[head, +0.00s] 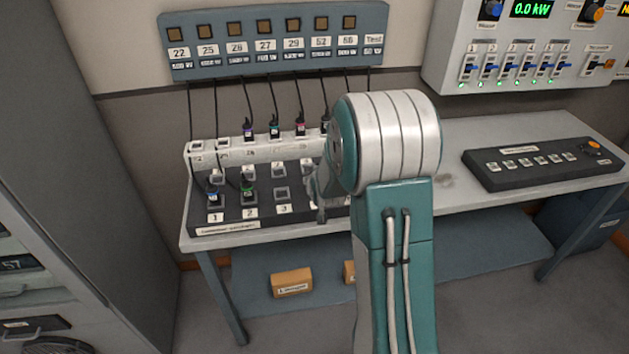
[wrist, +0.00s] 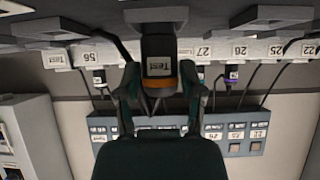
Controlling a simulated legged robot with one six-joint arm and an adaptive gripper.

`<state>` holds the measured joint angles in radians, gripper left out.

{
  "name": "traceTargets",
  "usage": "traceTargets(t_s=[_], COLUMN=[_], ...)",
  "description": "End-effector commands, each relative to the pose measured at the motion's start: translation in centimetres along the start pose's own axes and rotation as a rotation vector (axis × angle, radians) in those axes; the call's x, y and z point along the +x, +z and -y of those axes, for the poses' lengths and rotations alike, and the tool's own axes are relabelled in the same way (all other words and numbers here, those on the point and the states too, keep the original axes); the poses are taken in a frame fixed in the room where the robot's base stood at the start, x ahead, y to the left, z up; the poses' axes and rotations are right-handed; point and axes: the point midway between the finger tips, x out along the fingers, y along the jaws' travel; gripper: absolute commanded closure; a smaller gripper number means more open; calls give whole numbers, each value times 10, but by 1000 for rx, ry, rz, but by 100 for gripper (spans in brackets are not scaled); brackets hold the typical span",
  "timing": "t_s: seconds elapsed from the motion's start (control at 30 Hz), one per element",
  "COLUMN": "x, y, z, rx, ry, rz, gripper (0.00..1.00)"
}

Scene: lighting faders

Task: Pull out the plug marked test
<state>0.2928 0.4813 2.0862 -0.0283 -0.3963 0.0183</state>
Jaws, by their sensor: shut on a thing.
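In the wrist view, which is upside down, the plug marked Test (wrist: 160,60) is dark with an orange band and a white label. My gripper (wrist: 160,88) has a finger on each side of it and is shut on it. In the head view my gripper (head: 318,190) is partly behind my arm, over the desk panel, and the Test plug is hidden. The Test cable runs down from the wall panel (head: 374,45).
Other plugs stand in the back strip (head: 249,131), close beside the gripper. Two plugs sit in numbered sockets 1 (head: 213,196) and 2 (head: 247,193) of the dark front panel. Cables hang from the wall panel. A fader console (head: 535,163) lies to the right.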

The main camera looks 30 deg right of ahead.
Motion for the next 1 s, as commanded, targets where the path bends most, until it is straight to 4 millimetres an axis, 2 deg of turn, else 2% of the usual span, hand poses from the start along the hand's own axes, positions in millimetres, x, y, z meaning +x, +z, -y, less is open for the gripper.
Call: traceTargets(t_s=[1.0], x=[-24], y=[-36], z=[0], rx=[1], ry=[0], rz=[-3], gripper=[100])
